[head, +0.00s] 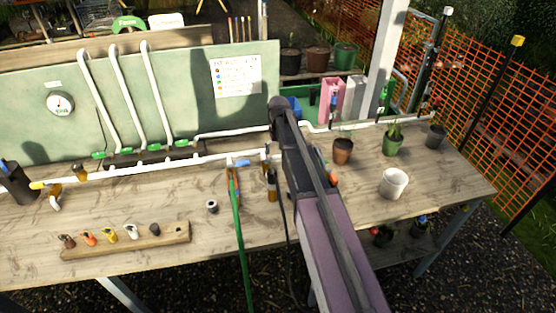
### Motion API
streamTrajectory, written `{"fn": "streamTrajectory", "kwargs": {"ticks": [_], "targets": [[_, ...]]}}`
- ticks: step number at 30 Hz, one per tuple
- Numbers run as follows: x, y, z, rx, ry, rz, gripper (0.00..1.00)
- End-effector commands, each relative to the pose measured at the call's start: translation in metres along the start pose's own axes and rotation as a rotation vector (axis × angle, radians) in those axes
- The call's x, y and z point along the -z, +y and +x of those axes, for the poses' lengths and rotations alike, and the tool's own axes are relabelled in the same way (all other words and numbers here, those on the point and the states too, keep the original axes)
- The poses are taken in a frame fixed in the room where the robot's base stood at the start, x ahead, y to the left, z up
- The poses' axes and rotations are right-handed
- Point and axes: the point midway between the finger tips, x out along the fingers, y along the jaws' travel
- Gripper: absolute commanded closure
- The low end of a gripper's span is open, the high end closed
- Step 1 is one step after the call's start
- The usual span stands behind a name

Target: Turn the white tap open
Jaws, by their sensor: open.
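I cannot pick out a white tap for certain. A white fitting (131,231) stands in a row of coloured pieces on the wooden strip at the front left of the bench; its shape is too small to tell. A white pipe (150,167) runs along the bench, with a dark-and-yellow fitting (80,173) near its left end and a blue piece (238,163) near its right. My arm reaches up from the bottom over the bench, right of the middle. My gripper does not show clearly; the arm's links hide that area.
A green hose (239,240) hangs over the bench's front edge. A white pot (393,183), a brown pot (343,151) and a green pot (393,142) stand on the right. White pipes (128,100) rise against the green board (190,85).

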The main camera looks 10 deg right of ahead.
Motion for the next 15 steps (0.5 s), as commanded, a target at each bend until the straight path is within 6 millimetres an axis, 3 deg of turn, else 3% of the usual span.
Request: {"fn": "streamTrajectory", "kwargs": {"ticks": [6, 15], "targets": [[0.0, 0.0, 0.019, 0.0, 0.0, -0.001, 0.0], [0.0, -0.001, 0.027, 0.0, 0.0, -0.001, 0.0]]}}
